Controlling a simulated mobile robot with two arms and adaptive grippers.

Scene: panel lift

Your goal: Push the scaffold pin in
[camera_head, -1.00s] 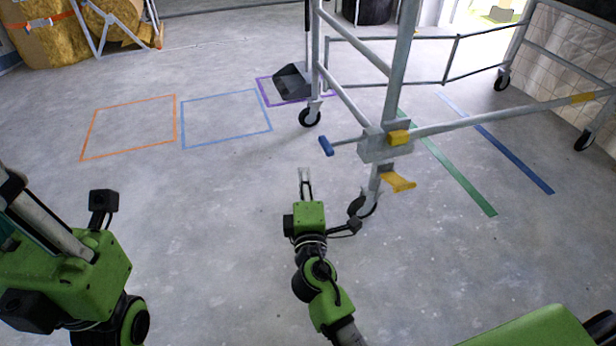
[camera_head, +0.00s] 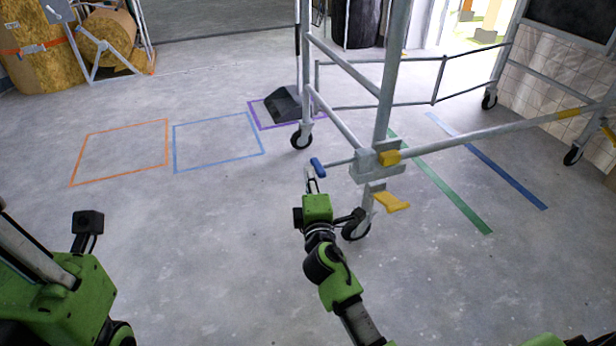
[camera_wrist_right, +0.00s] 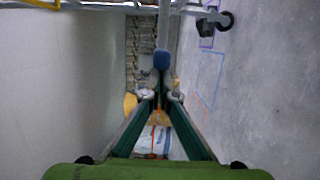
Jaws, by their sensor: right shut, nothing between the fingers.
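The scaffold pin (camera_head: 318,168) has a blue handle and a thin metal rod running into the grey clamp block on the scaffold's near post. A length of rod shows between handle and block. My right gripper (camera_head: 310,180) is shut and empty, just below and beside the blue handle in the head view. In the right wrist view the pin handle (camera_wrist_right: 162,60) is straight ahead of the fingertips (camera_wrist_right: 160,97); whether they touch is unclear. My left arm is at the lower left; its fingertips are not clearly shown.
The wheeled scaffold (camera_head: 385,110) fills the right side, with a yellow pedal (camera_head: 392,202) at the near caster (camera_head: 356,230). A black dustpan (camera_head: 284,103) stands in a purple outline. The floor with orange and blue outlines at left is clear.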

